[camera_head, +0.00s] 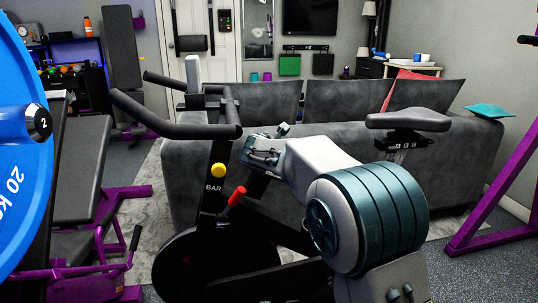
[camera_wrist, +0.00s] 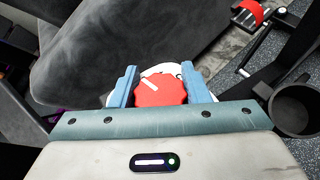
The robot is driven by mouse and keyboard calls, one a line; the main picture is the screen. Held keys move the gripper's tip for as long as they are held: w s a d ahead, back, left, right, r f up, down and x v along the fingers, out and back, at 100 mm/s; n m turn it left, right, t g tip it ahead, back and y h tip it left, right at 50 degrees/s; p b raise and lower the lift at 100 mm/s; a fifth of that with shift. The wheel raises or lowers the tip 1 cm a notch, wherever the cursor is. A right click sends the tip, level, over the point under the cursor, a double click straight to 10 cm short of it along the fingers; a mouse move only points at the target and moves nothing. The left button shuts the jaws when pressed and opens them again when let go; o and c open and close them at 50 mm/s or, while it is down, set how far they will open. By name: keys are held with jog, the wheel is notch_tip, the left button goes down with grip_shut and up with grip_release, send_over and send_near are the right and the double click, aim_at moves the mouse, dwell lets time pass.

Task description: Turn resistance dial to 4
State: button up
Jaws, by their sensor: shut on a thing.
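The resistance dial (camera_wrist: 163,93) is a red, scalloped knob with a white pointer line, shown in the wrist view. The line slants to the upper left. A white plate (camera_wrist: 165,69) shows behind it, mostly covered, and I cannot read any numbers on it. The two blue fingers of my gripper (camera_wrist: 158,80) are shut on the dial, one on its left and one on its right. In the head view my gripper (camera_head: 265,150) is at the exercise bike (camera_head: 208,190), just right of its upright, and the dial is hidden there.
The bike's handlebar (camera_head: 175,128), yellow knob (camera_head: 218,170) and red-tipped lever (camera_head: 237,195) are close to my gripper. A grey sofa (camera_head: 190,165) stands behind. A blue weight plate (camera_head: 20,200) is at the left. A cup holder (camera_wrist: 295,108) shows in the wrist view.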

jog(key=shift+m+h+p, duration=0.35)
jog(key=shift+m+h, duration=0.05)
jog(key=o, duration=1)
jog(key=shift+f+b, duration=0.15)
jog(key=shift+b, duration=0.25)
